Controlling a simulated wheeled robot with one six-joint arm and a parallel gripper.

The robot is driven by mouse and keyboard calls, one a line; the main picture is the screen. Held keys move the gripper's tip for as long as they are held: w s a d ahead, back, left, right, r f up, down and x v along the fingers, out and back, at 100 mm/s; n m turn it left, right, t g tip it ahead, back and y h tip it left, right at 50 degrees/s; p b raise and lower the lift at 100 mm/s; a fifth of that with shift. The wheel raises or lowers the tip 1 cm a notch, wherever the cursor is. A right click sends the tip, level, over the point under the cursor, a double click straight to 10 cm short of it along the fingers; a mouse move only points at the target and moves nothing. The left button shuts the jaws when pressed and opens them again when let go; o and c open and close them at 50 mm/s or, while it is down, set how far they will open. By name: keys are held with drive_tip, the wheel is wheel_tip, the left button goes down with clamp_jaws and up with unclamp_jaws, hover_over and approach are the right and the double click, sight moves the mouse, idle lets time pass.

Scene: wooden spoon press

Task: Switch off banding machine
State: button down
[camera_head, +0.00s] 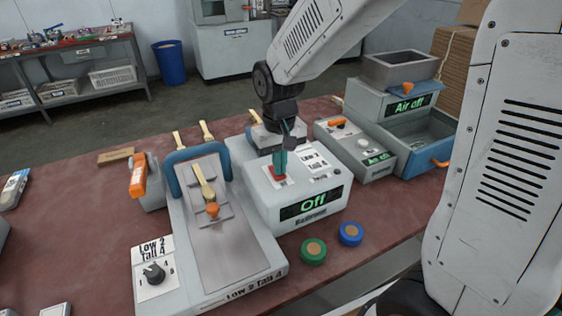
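The banding machine (323,220) is a pale grey box in the middle of the red-brown table, with a small label that is hard to read under its display. Its display (313,203) shows "Off" in green. A red switch (279,177) sits on a white plate on its top, partly hidden by my gripper. My gripper (280,165) points down with its teal fingertips at the red switch, touching or just above it. The fingers look close together, but their gap cannot be made out. I see nothing held between them.
A press (236,253) with a wooden spoon (204,181) and a "Low 2 Tall 4" knob (154,273) stands left. An "Air off" unit (372,168) and a taller "Air off" machine (381,103) stand right. Green (313,251) and blue (351,233) round pieces are in front.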

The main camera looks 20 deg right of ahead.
drive_tip(key=shift+s+f, duration=0.3)
drive_tip(key=shift+f, duration=0.2)
drive_tip(key=shift+w+r, duration=0.2)
drive_tip(key=shift+w, duration=0.35)
drive_tip(key=shift+w+r, duration=0.25)
drive_tip(key=shift+r, duration=0.2)
wheel_tip(320, 180, up, 14)
drive_tip(key=shift+f, duration=0.15)
drive_tip(key=shift+w+a+g, duration=0.15)
drive_tip(key=shift+w+g, duration=0.65)
drive_tip(key=shift+w, duration=0.1)
